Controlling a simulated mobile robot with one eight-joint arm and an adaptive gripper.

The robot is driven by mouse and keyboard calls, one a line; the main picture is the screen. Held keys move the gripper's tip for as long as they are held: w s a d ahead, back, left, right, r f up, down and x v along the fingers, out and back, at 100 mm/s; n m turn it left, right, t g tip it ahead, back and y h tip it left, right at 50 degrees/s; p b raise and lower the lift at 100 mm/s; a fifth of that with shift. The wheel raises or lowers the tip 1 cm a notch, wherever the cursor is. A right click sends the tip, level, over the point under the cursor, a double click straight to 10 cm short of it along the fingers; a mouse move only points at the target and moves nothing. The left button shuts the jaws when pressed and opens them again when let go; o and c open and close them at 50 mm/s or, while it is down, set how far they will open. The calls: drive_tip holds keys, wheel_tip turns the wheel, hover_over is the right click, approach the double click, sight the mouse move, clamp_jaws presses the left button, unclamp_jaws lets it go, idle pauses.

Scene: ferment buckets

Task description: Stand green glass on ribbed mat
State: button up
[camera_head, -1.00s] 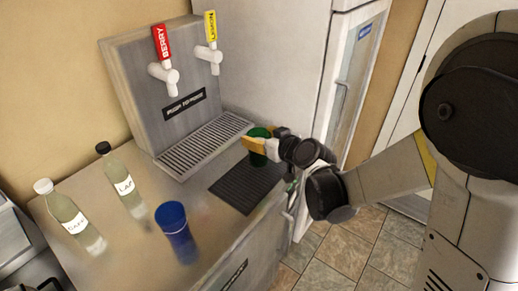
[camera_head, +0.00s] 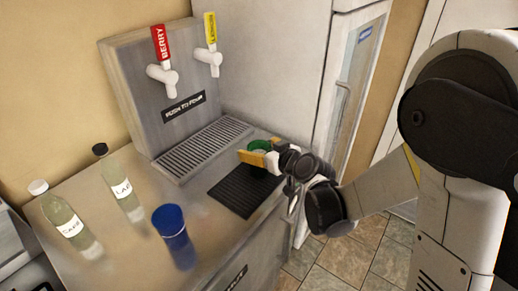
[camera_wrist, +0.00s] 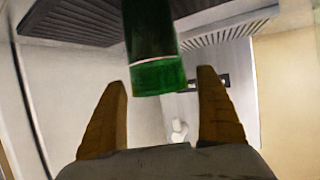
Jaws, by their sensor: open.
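The green glass (camera_head: 260,145) is upright at the far right end of the dark ribbed mat (camera_head: 240,193) on the steel counter. Its base is hidden behind my gripper, so its exact contact with the mat cannot be seen. My gripper (camera_head: 257,156) is open at the glass, with a yellow finger in front of it. In the wrist view the glass (camera_wrist: 155,50) appears between my two spread fingers (camera_wrist: 163,78), with visible gaps on both sides.
The dispenser (camera_head: 170,85) with red and yellow tap handles stands behind a drip grille (camera_head: 205,148). A blue cup (camera_head: 175,235) and two labelled bottles (camera_head: 122,185) (camera_head: 65,220) stand on the left. A fridge (camera_head: 275,70) is at the back right. The front of the mat is clear.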

drive_tip(key=shift+r, duration=0.25)
drive_tip(key=s+d+r+m+g+h+p, duration=0.1)
drive_tip(key=s+d+r+m+h, duration=0.1)
drive_tip(key=s+d, duration=0.4)
drive_tip(key=s+d+r+m+g+h+p, duration=0.1)
drive_tip(key=s+d, duration=0.5)
drive_tip(key=s, duration=0.6)
drive_tip(key=s+d+r+m+g+h+p, duration=0.1)
drive_tip(key=s+d+r+m+g+h, duration=0.1)
drive_tip(key=s, duration=0.8)
drive_tip(key=d+r+m+h, duration=0.1)
drive_tip(key=d+r+h, duration=0.1)
drive_tip(key=d+r, duration=0.1)
drive_tip(key=shift+d+r, duration=0.2)
drive_tip(key=shift+d, duration=0.3)
